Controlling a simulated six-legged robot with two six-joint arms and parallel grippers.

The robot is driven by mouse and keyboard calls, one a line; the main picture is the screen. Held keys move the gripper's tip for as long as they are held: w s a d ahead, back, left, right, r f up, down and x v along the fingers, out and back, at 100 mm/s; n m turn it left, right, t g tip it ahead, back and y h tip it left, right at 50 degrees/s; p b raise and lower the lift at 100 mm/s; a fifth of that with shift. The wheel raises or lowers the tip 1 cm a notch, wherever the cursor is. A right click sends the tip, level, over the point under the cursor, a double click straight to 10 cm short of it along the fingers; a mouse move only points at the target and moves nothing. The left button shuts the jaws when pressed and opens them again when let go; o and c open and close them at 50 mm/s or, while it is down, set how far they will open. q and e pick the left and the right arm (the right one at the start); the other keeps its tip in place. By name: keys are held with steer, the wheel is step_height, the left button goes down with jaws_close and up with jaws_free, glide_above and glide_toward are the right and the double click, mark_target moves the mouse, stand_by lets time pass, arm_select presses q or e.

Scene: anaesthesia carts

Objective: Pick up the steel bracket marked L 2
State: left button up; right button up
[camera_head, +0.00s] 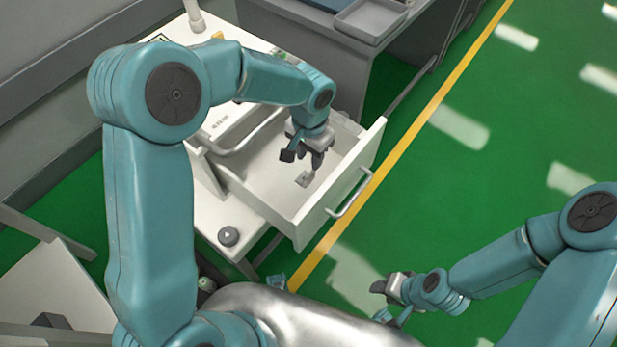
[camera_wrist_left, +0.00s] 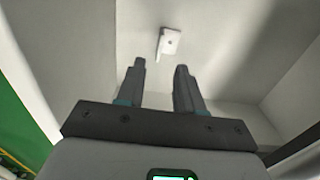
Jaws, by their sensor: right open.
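A small pale grey steel bracket (camera_head: 304,179) lies on the floor of the open white drawer (camera_head: 345,190). It also shows in the left wrist view (camera_wrist_left: 170,42), with a dark hole in its flat face; no marking is legible. My left gripper (camera_head: 312,160) is inside the drawer space, just above the bracket in the head picture. In the left wrist view its two dark fingers (camera_wrist_left: 160,68) are apart with nothing between them, and the bracket is beyond their tips. My right gripper (camera_head: 381,300) is open and empty over the green floor, away from the drawer.
The drawer's front panel with a metal handle (camera_head: 349,197) stands pulled out, and its walls surround my left gripper. A round grey knob (camera_head: 229,236) is on the white cart's near corner. A grey tray (camera_head: 370,17) stands on a surface at the back.

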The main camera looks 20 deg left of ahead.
mark_target(308, 176)
arm_select(q)
step_height(308, 176, down, 4)
steer(key=shift+s+r, duration=0.1)
steer(key=shift+r, duration=0.15)
step_height(308, 176, down, 6)
steer(key=shift+s+a+r+b, duration=0.1)
steer(key=shift+r+b, duration=0.15)
steer(key=shift+b, duration=0.65)
steer(key=shift+r, duration=0.1)
jaws_close()
